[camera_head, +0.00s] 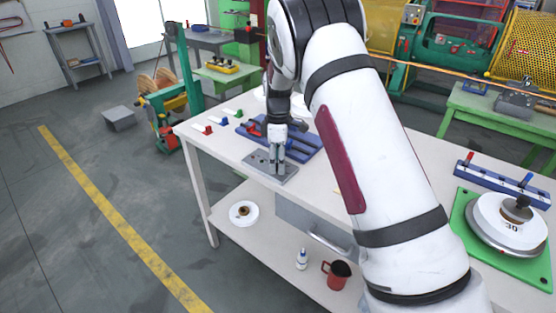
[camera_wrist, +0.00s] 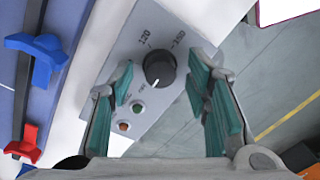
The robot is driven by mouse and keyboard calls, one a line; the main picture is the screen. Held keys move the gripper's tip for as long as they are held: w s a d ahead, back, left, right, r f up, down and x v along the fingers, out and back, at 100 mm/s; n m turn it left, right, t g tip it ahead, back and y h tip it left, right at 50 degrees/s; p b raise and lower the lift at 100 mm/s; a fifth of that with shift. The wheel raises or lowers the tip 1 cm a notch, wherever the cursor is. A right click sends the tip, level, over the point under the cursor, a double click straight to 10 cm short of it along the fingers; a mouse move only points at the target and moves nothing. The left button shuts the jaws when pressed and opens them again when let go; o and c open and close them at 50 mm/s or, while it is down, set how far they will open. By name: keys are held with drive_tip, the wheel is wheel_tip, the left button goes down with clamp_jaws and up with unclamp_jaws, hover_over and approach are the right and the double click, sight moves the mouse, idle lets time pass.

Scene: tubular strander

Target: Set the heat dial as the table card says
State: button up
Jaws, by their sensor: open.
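The heat dial is a black round knob (camera_wrist: 160,68) on a grey panel (camera_wrist: 150,30). Its white mark points down and slightly left in the wrist view, away from the printed 120 and 150. More small lettering below the knob is hard to read. My gripper (camera_wrist: 162,64) is open, with one teal-padded finger on each side of the knob; I cannot tell whether either touches it. In the head view my gripper (camera_head: 277,166) is over the grey panel (camera_head: 289,175), and the knob is hidden. I cannot make out the table card in either view.
A green button (camera_wrist: 137,107) and an orange one (camera_wrist: 124,126) sit beside the knob. A blue rack (camera_head: 304,148) lies behind the panel. A white disc marked 30 (camera_head: 488,218) stands on a green plate (camera_head: 461,213) at right. Floor is open left of the table.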

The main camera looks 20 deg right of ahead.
clamp_jaws()
